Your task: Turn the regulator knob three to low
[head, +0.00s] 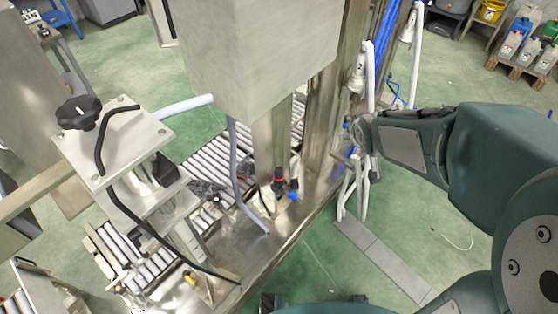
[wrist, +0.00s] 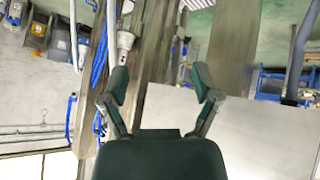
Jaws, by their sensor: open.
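My gripper (wrist: 162,90) is open and empty in the wrist view, its two dark green fingers spread apart. In the head view the gripper end (head: 362,135) of my arm is beside the metal post, and its fingers are hard to make out. A black lobed knob (head: 80,112) sits on a metal plate at the left, far from my gripper. Small red and blue fittings (head: 284,188) show low on the machine, left of my gripper. I cannot tell which part is regulator knob three, and no low marking is readable.
A large metal box (head: 260,60) fills the upper middle. White pipes and a white cone (head: 357,75) stand close to my gripper; the cone also shows in the wrist view (wrist: 125,40). Blue hoses (head: 384,40) run beside them. A roller conveyor (head: 205,165) lies below.

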